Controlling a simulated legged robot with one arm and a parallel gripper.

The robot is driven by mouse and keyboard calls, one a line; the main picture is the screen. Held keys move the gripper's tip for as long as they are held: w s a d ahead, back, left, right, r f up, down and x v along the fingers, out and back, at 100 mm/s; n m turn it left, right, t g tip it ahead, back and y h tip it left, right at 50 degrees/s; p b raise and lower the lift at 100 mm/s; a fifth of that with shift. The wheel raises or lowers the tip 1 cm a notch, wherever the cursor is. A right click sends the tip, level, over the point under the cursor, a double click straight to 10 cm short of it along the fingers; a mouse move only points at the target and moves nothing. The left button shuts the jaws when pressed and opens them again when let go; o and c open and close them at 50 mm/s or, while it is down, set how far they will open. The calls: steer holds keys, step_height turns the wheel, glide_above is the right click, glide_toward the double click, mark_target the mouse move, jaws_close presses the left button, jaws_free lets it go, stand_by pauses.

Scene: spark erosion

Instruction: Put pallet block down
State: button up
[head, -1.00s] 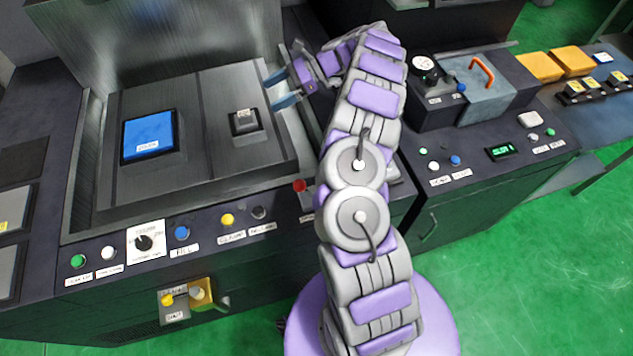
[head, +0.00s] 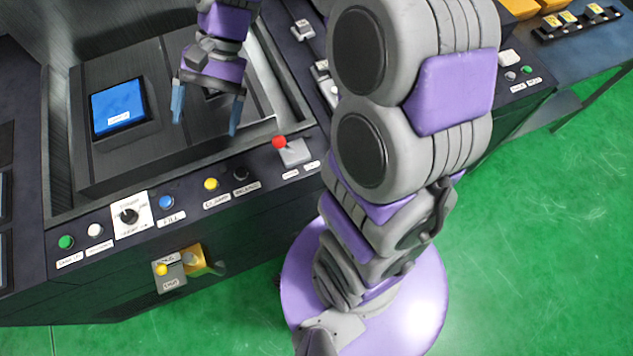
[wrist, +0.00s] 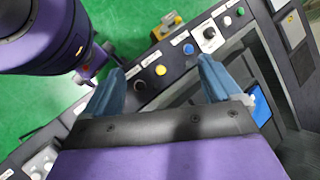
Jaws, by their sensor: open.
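My gripper (head: 207,122) is open and empty, with its two blue fingers spread above the front right of the grey machine table (head: 110,170). In the wrist view my gripper (wrist: 162,72) has nothing between its fingers. A small dark block seen earlier on the table's right part is now mostly hidden behind my gripper. I cannot tell for sure whether it is the pallet block. A blue block (head: 118,108) with a white label lies flat on the left part of the table, apart from my gripper. It partly shows in the wrist view (wrist: 260,105).
A front panel holds a red-knobbed lever (head: 279,142), a yellow button (head: 211,184), a blue button (head: 166,202) and a black dial (head: 129,216). A yellow-knobbed switch box (head: 170,271) juts from the front. Green floor (head: 540,240) is clear at the right.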

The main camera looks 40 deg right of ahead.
steer(key=s+d+f+n+h, duration=0.2)
steer(key=s+d+n+h, duration=0.1)
steer(key=s, duration=0.7)
steer(key=s+d+f+n+t+h, duration=0.1)
steer(key=s+d+n+h, duration=0.2)
steer(key=s, duration=0.8)
steer(key=shift+s+d+f+n+h, duration=0.2)
steer(key=shift+d+f+n+h, duration=0.25)
steer(key=shift+d, duration=0.7)
steer(key=shift+a+r, duration=0.1)
